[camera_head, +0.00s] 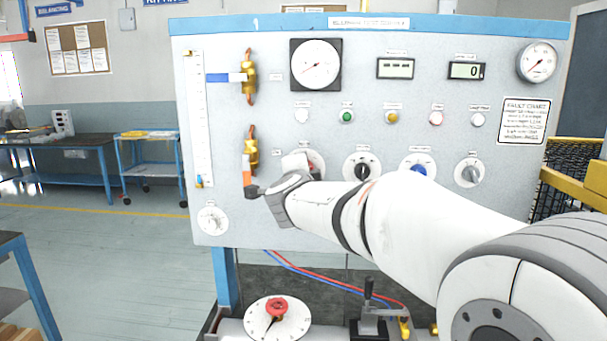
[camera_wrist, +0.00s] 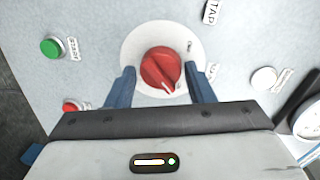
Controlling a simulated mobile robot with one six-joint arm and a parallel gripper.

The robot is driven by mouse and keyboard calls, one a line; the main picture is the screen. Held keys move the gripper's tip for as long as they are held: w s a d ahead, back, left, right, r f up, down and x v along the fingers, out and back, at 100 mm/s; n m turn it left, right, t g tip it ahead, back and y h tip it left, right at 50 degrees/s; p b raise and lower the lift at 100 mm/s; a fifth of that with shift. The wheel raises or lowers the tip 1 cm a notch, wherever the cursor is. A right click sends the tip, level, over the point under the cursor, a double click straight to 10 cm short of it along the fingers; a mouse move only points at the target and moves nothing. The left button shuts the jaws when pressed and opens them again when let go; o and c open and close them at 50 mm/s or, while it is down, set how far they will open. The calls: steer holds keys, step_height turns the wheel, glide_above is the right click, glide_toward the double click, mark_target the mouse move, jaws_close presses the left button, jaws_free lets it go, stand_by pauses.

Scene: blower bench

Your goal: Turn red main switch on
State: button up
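The red main switch (camera_wrist: 161,68) is a round red knob on a white round plate (camera_wrist: 130,48). Its white pointer line runs toward the lower right of the wrist view. My gripper (camera_wrist: 160,78) is open, with one blue finger on each side of the knob; I cannot tell whether either touches it. In the head view my gripper (camera_head: 298,165) is at the panel in front of a white dial plate (camera_head: 318,160). My wrist and gripper hide most of that plate, and the knob cannot be made out there.
The grey panel (camera_head: 230,130) carries gauges, displays, lamps and other knobs. A pipe with an orange-handled valve (camera_head: 247,176) is just left of my wrist. A red knob (camera_head: 277,307) on a dial and a black lever (camera_head: 368,290) are below.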

steer(key=shift+o, duration=1.4)
steer(key=s, duration=0.7)
steer(key=shift+s+r, duration=0.35)
steer(key=shift+s, duration=0.05)
